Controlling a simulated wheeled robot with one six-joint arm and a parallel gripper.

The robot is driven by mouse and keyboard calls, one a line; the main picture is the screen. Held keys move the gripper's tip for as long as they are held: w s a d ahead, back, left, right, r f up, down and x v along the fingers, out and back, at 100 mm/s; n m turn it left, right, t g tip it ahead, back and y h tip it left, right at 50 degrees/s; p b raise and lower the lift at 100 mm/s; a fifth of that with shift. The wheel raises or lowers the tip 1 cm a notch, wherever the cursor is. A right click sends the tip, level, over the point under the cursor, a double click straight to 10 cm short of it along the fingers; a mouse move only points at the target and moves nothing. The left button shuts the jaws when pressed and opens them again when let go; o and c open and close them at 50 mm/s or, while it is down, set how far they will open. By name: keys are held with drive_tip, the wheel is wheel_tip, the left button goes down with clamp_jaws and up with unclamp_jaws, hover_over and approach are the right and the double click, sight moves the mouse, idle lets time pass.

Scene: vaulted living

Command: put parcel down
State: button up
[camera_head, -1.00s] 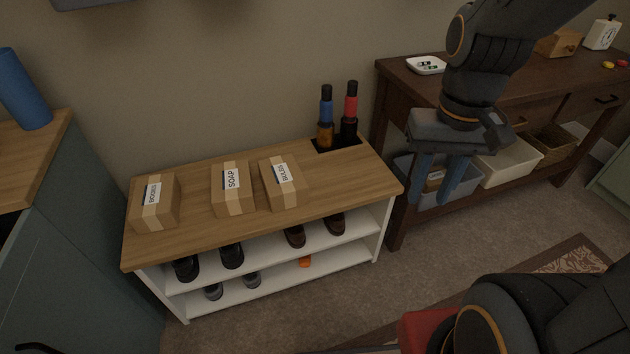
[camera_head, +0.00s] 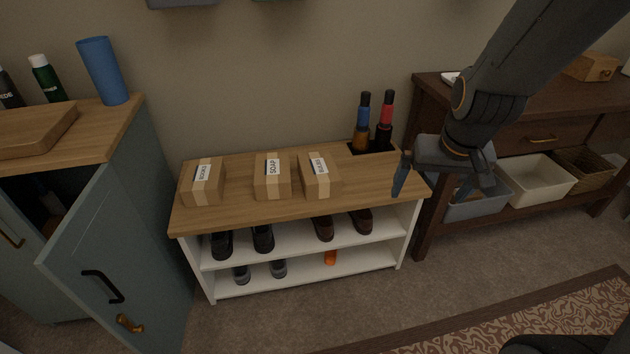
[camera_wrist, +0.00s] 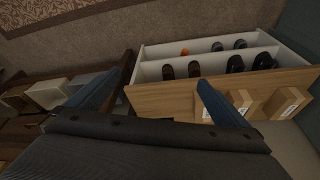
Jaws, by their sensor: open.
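Three brown cardboard parcels stand in a row on the wooden top of the shoe bench (camera_head: 235,217). The left parcel (camera_head: 203,188) has a label that seems to read BOOKS, the middle parcel (camera_head: 272,183) reads SOAP, and the right parcel (camera_head: 320,181) reads BULBS. My gripper (camera_head: 431,190) is open and empty, over the bench's right end and apart from the parcels. In the wrist view its two blue fingers (camera_wrist: 150,95) are spread with nothing between them. Parcels (camera_wrist: 285,103) also show there at the right.
A dark console table (camera_head: 425,215) with bins is at the right. A cabinet door (camera_head: 122,262) hangs open at the left.

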drive_tip(key=w+a+f+n+t+b, duration=0.1)
drive_tip(key=w+a+f+t+b, duration=0.2)
drive_tip(key=w, duration=0.5)
drive_tip(key=w+a+f+t, duration=0.2)
drive_tip(key=w+a+f, duration=0.15)
drive_tip(key=w, duration=0.35)
drive_tip(key=n+t+y+b, duration=0.35)
drive_tip(key=t+b, duration=0.25)
drive_tip(key=t, duration=0.2)
hover_over(324, 187)
drive_tip(key=w, duration=0.1)
drive_tip(key=shift+m+y, duration=0.45)
drive_tip(key=f, duration=0.7)
drive_tip(key=shift+w+d+f, duration=0.15)
drive_tip(key=shift+d+f, duration=0.25)
drive_tip(key=shift+a+f+t+y, duration=0.3)
drive_tip(key=shift+a+t, duration=0.1)
drive_tip(key=shift+a, duration=0.05)
wheel_tip(324, 187, down, 7)
drive_tip(key=shift+f+b, duration=0.1)
drive_tip(key=shift+b, duration=0.6)
drive_tip(key=shift+f, duration=0.15)
drive_tip(key=shift+b+x, duration=0.75)
drive_tip(key=shift+x, duration=2.85)
